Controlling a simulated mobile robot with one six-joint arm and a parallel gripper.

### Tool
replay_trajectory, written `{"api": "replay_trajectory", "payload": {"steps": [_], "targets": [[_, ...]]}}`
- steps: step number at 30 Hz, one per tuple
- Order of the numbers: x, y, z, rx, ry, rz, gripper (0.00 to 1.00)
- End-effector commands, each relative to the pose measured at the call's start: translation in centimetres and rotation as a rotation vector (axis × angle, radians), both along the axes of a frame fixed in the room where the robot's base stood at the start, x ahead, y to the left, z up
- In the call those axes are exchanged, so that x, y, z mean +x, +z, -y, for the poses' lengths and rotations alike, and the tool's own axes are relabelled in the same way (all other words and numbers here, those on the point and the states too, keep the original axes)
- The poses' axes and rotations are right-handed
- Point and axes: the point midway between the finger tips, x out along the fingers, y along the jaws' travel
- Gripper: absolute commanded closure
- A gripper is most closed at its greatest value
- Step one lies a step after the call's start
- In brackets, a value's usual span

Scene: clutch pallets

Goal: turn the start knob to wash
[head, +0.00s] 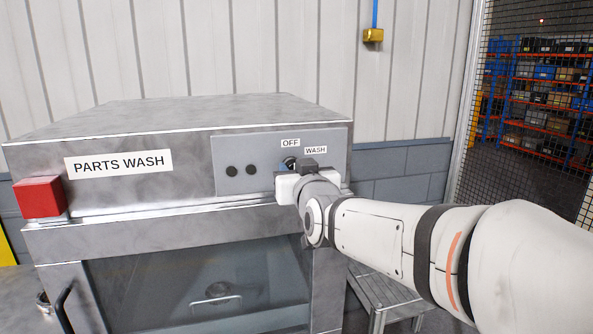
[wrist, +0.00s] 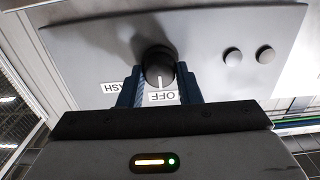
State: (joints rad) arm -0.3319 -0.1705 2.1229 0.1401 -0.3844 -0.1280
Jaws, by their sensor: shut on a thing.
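The start knob (wrist: 158,62) is a round black knob on the grey control panel (wrist: 90,55) of the parts washer. Its white pointer line points at the OFF label (wrist: 160,97) in the wrist view, which shows the panel upside down. The WASH label (wrist: 112,88) is beside OFF and partly hidden by a finger. My gripper (wrist: 160,80) is shut on the knob, with one blue finger at each side. In the head view, my gripper (head: 290,168) covers most of the knob; the OFF label (head: 290,143) and WASH label (head: 315,150) show above it.
A red box (head: 40,198) is at the washer's left front corner. The washer's glass door (head: 200,285) is below. A small metal table (head: 385,290) stands beneath my arm. A mesh fence (head: 535,110) is at right.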

Motion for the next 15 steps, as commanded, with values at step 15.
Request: {"api": "replay_trajectory", "payload": {"steps": [15], "targets": [[0.02, -0.59, 0.25, 0.193, 0.002, -0.049, 0.92]]}}
